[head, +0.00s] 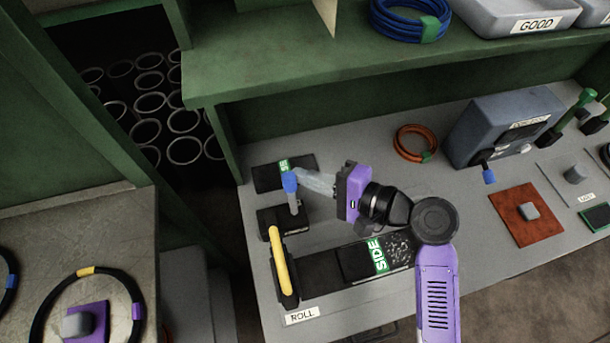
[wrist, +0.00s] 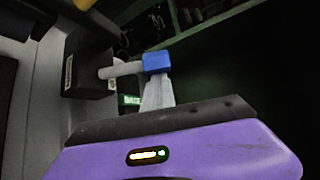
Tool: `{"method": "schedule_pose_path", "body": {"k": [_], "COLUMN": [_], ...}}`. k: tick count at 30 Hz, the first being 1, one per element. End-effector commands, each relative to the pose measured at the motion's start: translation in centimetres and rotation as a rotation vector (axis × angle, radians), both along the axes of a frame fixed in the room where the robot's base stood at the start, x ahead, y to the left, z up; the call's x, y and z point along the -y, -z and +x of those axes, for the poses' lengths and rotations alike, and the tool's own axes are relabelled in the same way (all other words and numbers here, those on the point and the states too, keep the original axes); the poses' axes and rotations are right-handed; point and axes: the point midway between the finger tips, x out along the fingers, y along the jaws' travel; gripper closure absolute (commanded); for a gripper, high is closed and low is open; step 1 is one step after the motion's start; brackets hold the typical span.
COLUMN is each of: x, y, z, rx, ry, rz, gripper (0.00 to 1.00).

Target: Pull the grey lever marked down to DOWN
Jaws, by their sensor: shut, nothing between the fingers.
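A lever with a grey shaft (head: 295,204) and a blue knob (head: 289,182) stands up from a black block (head: 270,220) on the bench. In the wrist view the grey shaft (wrist: 120,70) runs sideways from the block (wrist: 88,72) to the blue knob (wrist: 156,61). A small label on the block is too small to read. My gripper (head: 300,176) is shut and empty, its pale fingertips right at the knob. In the wrist view the fingertips (wrist: 157,84) end at the knob's lower edge; I cannot tell whether they touch it.
A yellow-handled roller (head: 279,262) stands in front of the block, by a ROLL label (head: 302,316). A black strip marked SIDE (head: 378,256) lies under my arm. A grey box (head: 505,125) with another blue-knobbed lever (head: 488,175) stands right. A green shelf (head: 300,65) overhangs behind.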

Motion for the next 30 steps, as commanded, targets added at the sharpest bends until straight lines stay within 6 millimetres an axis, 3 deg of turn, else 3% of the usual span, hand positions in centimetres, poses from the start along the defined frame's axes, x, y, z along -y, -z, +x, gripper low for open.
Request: {"method": "schedule_pose_path", "body": {"k": [10,30], "x": [0.3,1.4], "y": [0.3,0.0], "z": [-1.0,-5.1], "rx": [0.123,0.585], "ry": [-0.001,-0.002], "rz": [0.036,0.167], "gripper": [1.00,1.00]}}
